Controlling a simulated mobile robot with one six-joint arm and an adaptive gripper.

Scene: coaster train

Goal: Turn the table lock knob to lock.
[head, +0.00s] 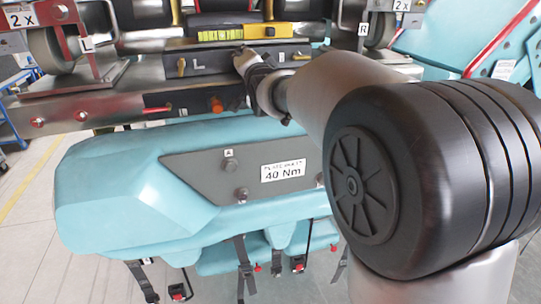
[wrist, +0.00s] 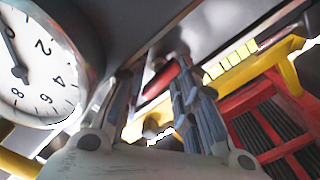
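My gripper (head: 243,60) reaches to the dark panel under the yellow level in the head view. In the wrist view its two fingers (wrist: 153,75) stand apart, with a gap between them. A red part (wrist: 162,79) shows in that gap; I cannot tell whether the fingers touch it. Small brass knobs sit on the panel, one at the left (head: 181,66) beside an "L" mark and one at the right (head: 300,57). An orange knob (head: 217,104) sits on the lower bar. No label shows which one is the table lock knob, and my gripper hides part of the panel.
A yellow level (head: 240,33) lies above the panel. A white dial gauge (wrist: 38,68) is close to my fingers at left, and a red frame (wrist: 275,130) is at right. Below is a teal train body with a "40 Nm" plate (head: 283,170). Wheels flank the panel.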

